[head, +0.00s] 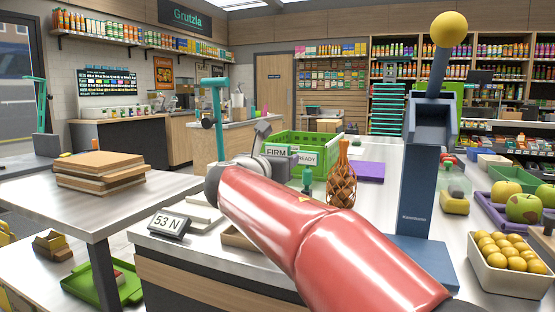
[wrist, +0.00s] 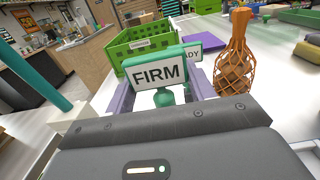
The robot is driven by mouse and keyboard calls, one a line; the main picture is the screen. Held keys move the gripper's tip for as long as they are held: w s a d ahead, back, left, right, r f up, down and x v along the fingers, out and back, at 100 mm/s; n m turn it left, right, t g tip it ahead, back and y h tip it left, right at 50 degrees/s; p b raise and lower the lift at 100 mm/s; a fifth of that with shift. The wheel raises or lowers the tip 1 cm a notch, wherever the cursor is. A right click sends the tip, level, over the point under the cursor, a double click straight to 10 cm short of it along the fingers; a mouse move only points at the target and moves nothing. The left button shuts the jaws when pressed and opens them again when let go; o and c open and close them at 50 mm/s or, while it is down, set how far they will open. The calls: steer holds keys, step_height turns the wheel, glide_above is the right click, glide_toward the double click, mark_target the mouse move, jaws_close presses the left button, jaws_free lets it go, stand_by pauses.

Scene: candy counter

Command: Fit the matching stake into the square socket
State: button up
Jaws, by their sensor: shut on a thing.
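My gripper (wrist: 163,95) is shut on a teal stake with a white FIRM sign (wrist: 158,72), between its purple fingers. The FIRM sign also shows in the head view (head: 276,152), just past my grey wrist. A second sign, reading READY (head: 307,158), stands just behind and to the right; in the wrist view the FIRM sign partly covers it (wrist: 190,48). A teal piece (head: 307,178) shows below the READY sign. The lower end of the FIRM stake is hidden by my gripper. I cannot make out the square socket in either view.
A green crate (head: 330,148) stands behind the signs. A teal post (head: 219,125) rises on the left. A 53 N display (head: 167,225) sits at the counter's front left.

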steer(key=shift+f+b, duration=1)
steer(key=shift+f, duration=0.4)
steer(key=o, duration=1.4)
